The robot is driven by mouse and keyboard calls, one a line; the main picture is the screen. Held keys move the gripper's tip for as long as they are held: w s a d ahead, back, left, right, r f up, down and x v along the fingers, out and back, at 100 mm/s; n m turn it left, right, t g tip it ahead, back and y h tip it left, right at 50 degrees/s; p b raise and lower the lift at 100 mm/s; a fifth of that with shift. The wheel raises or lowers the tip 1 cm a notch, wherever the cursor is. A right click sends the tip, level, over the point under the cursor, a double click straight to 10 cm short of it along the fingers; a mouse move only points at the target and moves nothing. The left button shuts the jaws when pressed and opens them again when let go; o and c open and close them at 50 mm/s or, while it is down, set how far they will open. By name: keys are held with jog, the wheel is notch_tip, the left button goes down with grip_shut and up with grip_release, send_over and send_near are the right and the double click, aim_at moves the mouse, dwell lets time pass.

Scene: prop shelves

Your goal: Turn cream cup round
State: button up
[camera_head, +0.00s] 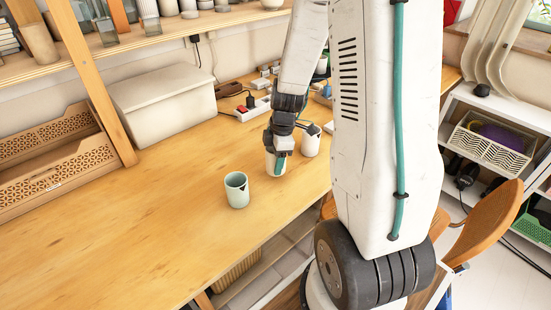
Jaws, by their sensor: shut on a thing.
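A cream cup (270,166) is in the jaws of my gripper (277,155), over the wooden table towards its right side. My gripper points down and is shut on the cup, with a teal-tipped finger across the cup's near side. The fingers hide part of the cup, and I cannot tell which way its handle faces or whether its base touches the table.
A mint-green cup (236,188) stands upright on the table to the left of my gripper. A pale cup (311,143) stands close on the right. A power strip (252,110) and a lidded box (163,103) lie behind. The table's left front is clear.

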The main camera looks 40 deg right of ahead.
jog(key=n, duration=0.3)
jog(key=shift+n+g, duration=0.3)
jog(key=n, duration=0.3)
jog(key=shift+n+g, duration=0.3)
jog(key=shift+n, duration=0.1)
jog(key=n+g, duration=0.1)
jog(key=n, duration=0.6)
jog(key=shift+s, duration=0.15)
jog(key=shift+f, duration=0.8)
jog(key=shift+f, duration=0.2)
jog(key=o, duration=1.2)
jog(key=shift+c, duration=0.2)
jog(key=shift+r, duration=0.1)
jog(key=r, duration=0.5)
jog(key=w+d+r, duration=0.1)
jog(key=r, duration=0.1)
jog(key=shift+r, duration=0.3)
jog(key=shift+a, duration=0.1)
